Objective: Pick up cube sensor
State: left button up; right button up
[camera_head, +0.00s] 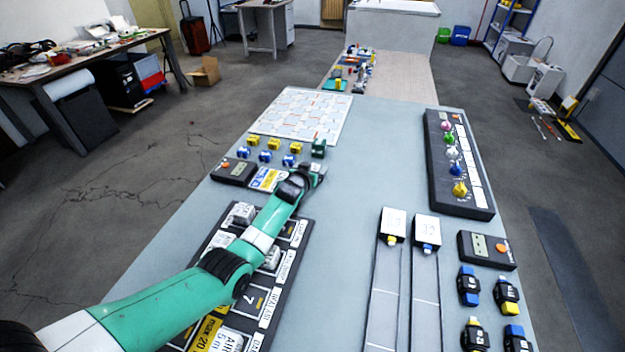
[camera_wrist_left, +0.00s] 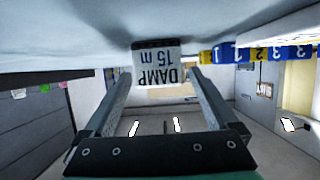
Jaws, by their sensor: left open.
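A small cube sensor with a white face labelled "DAMP 15 m" (camera_wrist_left: 156,66) shows upside down in the left wrist view, ahead of and between the spread fingers. It appears to be the dark green cube (camera_head: 318,148) at the right end of the yellow and blue pieces in the head view. My left gripper (camera_head: 320,170) is open, low over the table just on the near side of that cube. Its two fingers (camera_wrist_left: 160,85) show clear of the cube's sides; whether they reach alongside it I cannot tell. My right gripper is not in view.
Several yellow (camera_head: 268,143) and blue (camera_head: 266,156) pieces stand left of the cube. A white grid board (camera_head: 303,112) lies behind it. A black labelled board (camera_head: 293,262) lies under my left arm. A knob panel (camera_head: 462,190) sits at right. The table's middle (camera_head: 350,195) is clear.

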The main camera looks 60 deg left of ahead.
pick_arm(q)
jog(key=shift+w+a+f, duration=0.1)
jog(key=shift+w+a, duration=0.1)
grip_shut()
dwell(0.4)
